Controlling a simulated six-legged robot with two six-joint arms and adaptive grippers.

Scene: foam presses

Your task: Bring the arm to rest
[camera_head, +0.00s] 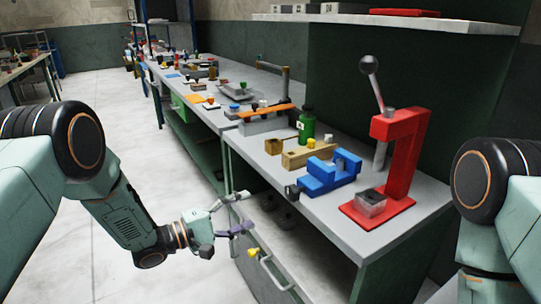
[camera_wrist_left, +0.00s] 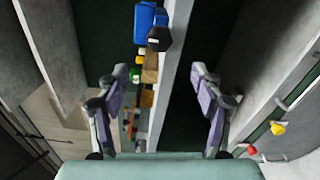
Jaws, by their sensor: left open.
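My left arm (camera_head: 120,205) comes in from the left in the head view and reaches toward the bench front. My left gripper (camera_head: 240,212) is open and empty, in front of the bench edge and below the bench top. In the left wrist view its two purple-padded fingers (camera_wrist_left: 160,105) stand wide apart with nothing between them touching either pad. My right arm (camera_head: 490,205) shows only in part at the right edge of the head view; its gripper is out of view.
The bench (camera_head: 335,225) holds a red press (camera_head: 402,160), a blue vise (camera_head: 330,172), wooden blocks (camera_head: 308,154) and a green bottle (camera_head: 306,124). A drawer front with a yellow knob (camera_head: 253,252) and a handle (camera_head: 277,273) is close to my left gripper. The floor (camera_head: 90,140) left of the bench is clear.

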